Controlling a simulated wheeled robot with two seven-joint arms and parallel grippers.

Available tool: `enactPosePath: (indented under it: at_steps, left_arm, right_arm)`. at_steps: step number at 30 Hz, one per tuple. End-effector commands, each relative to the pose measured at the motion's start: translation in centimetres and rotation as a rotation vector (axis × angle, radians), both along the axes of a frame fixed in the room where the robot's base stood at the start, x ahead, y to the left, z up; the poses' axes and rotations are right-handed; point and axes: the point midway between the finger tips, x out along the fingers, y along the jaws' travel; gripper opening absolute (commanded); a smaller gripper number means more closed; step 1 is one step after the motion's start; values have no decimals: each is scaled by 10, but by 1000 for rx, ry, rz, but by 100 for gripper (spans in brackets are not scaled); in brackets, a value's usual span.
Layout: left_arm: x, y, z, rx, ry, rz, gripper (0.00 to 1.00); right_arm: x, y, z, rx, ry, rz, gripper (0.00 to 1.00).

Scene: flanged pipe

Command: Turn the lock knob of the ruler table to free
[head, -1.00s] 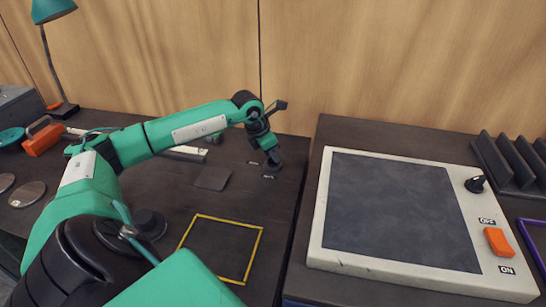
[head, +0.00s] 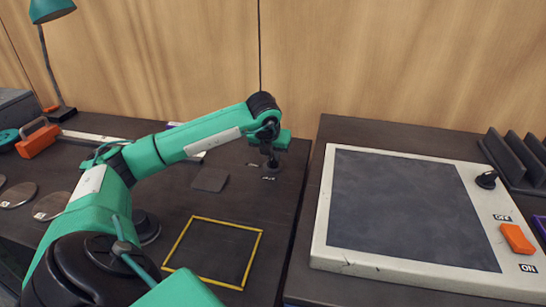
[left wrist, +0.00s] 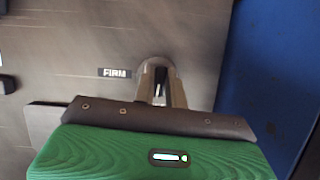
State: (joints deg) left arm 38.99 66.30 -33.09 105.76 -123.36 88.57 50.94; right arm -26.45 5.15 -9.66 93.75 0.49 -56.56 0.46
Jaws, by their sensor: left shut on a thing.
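The lock knob (left wrist: 160,80) is small and dark, with a pale upright mark, beside a label reading FIRM (left wrist: 115,73) in the left wrist view. My left gripper (left wrist: 160,92) is shut on it, one grey finger on each side. In the head view my left gripper (head: 271,160) reaches down to the knob near the right edge of the dark left table (head: 285,185), and the gripper mostly hides the knob. Two small labels (head: 268,179) lie by it, too small to read there. My right gripper is not in view.
A yellow square outline (head: 262,245) and a dark flat pad (head: 210,180) lie on the left table. To the right, across a gap, stands a light-framed panel (head: 320,235) with a black knob (head: 486,180) and an orange switch (head: 517,239).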

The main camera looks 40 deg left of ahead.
Motion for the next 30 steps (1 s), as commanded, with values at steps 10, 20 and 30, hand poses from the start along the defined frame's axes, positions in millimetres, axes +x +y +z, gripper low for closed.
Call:
enactPosePath:
  at_steps: [10, 20, 30]
  left_arm:
    - [1, 1, 2, 0, -3, 86, 0]
    - [1, 1, 2, 1, -4, 93, 0]
    - [0, 1, 1, 0, -2, 91, 35]
  right_arm:
    - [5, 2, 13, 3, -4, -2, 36]
    - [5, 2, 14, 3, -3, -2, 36]
    - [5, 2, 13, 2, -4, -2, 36]
